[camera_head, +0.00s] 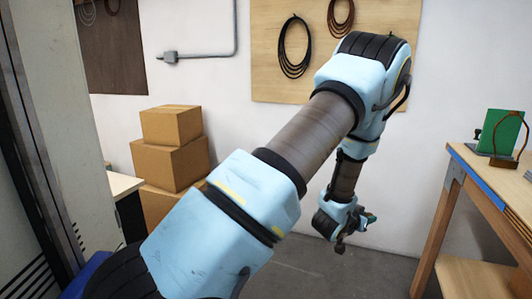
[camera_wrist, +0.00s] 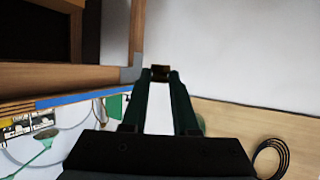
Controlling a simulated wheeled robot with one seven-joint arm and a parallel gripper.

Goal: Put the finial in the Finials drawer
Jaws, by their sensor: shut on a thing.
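My gripper (camera_wrist: 160,76) is shut on a small dark brown piece, the finial (camera_wrist: 160,70), which shows between the two dark green fingertips in the wrist view. Its lower part is hidden by the fingers. In the head view my gripper (camera_head: 369,217) hangs low in the open space left of the workbench, well apart from it. The finial is too small to make out there. No drawer marked Finials can be made out in either view.
The wooden workbench (camera_head: 450,198) stands at the right, with a green block (camera_head: 500,132) on top. Cardboard boxes (camera_head: 172,160) are stacked at the left back. A panel with coiled cables (camera_head: 294,48) hangs on the back wall. The floor (camera_head: 370,272) between is clear.

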